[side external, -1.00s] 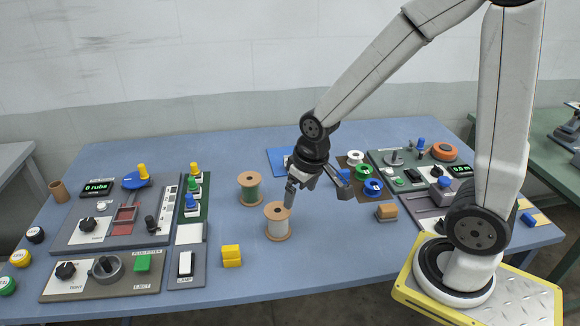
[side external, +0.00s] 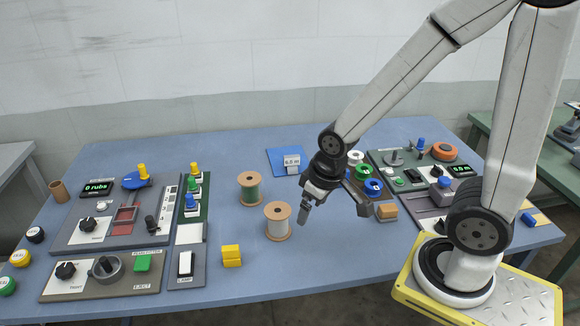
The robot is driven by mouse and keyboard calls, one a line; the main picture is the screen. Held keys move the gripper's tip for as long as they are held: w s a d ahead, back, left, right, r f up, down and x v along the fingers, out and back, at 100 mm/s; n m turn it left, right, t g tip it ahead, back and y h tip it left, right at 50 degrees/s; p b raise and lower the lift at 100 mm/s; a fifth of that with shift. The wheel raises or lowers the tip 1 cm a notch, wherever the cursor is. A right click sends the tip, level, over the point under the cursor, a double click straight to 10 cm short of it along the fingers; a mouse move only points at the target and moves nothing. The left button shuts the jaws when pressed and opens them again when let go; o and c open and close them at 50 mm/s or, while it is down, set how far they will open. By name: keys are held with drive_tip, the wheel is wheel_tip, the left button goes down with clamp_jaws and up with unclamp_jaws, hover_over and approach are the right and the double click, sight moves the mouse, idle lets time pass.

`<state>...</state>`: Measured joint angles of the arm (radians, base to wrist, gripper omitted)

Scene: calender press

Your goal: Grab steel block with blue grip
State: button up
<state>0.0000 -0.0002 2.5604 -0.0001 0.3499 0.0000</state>
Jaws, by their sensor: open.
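My gripper (side external: 333,210) hangs over the middle of the table, right of the white-wound spool, fingers spread and pointing down. It is open with nothing between the fingers. A small blue piece (side external: 528,219) lies at the table's right edge, beside my arm's base and well right of my gripper. Whether it is the grip of a steel block is too small to tell.
A white-wound spool (side external: 278,223) and a green-wound spool (side external: 250,188) stand left of my gripper. A wood-coloured block (side external: 387,211) sits to its right. Control panels fill the left (side external: 105,278) and right (side external: 408,177).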

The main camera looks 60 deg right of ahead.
drive_tip(key=c, duration=0.4)
drive_tip(key=shift+w, duration=0.1)
drive_tip(key=w+a+f+m+t+y, duration=0.1)
drive_tip(key=w+m+t+y, duration=0.1)
drive_tip(key=w+m, duration=0.7)
drive_tip(key=w+a+f+m+t+y, duration=0.1)
drive_tip(key=w+m+y, duration=0.3)
drive_tip(key=w+m, duration=0.5)
drive_tip(key=w+a+f+m+t+y, duration=0.1)
drive_tip(key=w+m+t+y, duration=0.2)
drive_tip(key=w+m, duration=0.6)
drive_tip(key=shift+w+a+f+t+y, duration=0.1)
drive_tip(key=shift+w+a+t, duration=0.05)
drive_tip(key=shift+w, duration=0.85)
drive_tip(key=shift+w+a+f+t+y, duration=0.1)
drive_tip(key=shift+w+t, duration=0.1)
drive_tip(key=shift+w, duration=0.85)
drive_tip(key=shift+w+a+t+y, duration=0.1)
drive_tip(key=shift+w+a+t, duration=0.05)
drive_tip(key=shift+w, duration=0.85)
drive_tip(key=shift+f, duration=0.15)
